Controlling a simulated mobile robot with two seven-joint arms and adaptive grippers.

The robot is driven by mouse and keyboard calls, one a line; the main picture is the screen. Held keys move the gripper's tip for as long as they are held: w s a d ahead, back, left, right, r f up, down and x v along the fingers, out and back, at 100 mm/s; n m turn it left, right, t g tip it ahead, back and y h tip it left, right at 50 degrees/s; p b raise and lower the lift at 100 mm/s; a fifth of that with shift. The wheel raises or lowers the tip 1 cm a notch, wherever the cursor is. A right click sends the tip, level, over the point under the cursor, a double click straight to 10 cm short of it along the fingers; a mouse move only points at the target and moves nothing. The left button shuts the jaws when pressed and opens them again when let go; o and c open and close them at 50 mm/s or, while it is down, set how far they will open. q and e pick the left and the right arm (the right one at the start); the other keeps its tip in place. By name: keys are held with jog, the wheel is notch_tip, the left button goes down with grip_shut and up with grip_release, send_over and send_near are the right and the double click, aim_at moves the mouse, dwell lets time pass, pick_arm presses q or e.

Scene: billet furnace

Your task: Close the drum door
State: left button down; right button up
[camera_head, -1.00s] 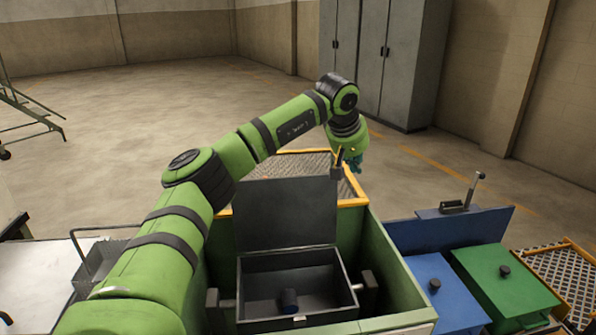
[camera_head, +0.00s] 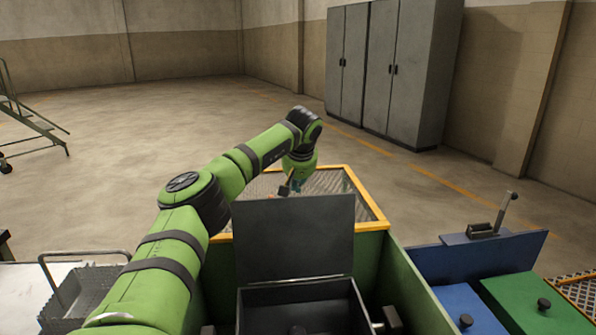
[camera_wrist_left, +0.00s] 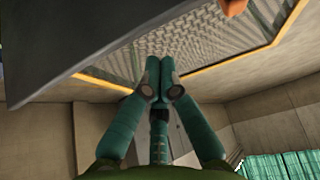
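The drum door (camera_head: 293,237) is a flat dark grey panel standing upright, open, at the back edge of a dark box-shaped drum (camera_head: 300,292). A dark knob (camera_head: 297,329) shows inside the drum at the picture's bottom edge. My left gripper (camera_head: 291,187) is just behind the door's top edge, partly hidden by it. In the left wrist view the teal fingers (camera_wrist_left: 160,78) are together and hold nothing visible. A dark panel, likely the door, fills the upper left there (camera_wrist_left: 80,45). My right gripper is not in view.
A yellow-framed mesh platform (camera_head: 365,205) lies behind the door. Green housing walls (camera_head: 410,285) flank the drum. At right are a blue panel with a lever (camera_head: 480,255), a blue lid (camera_head: 455,300) and a green lid (camera_head: 540,300). A wire basket (camera_head: 85,295) stands at left.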

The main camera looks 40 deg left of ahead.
pick_arm(q)
jog(key=shift+s+d+r, duration=0.15)
jog(key=shift+s+d, duration=0.5)
jog(key=shift+d, duration=0.15)
jog(key=shift+s+d+r, duration=0.1)
jog(key=shift+s+d, duration=0.5)
jog(key=shift+d, duration=0.15)
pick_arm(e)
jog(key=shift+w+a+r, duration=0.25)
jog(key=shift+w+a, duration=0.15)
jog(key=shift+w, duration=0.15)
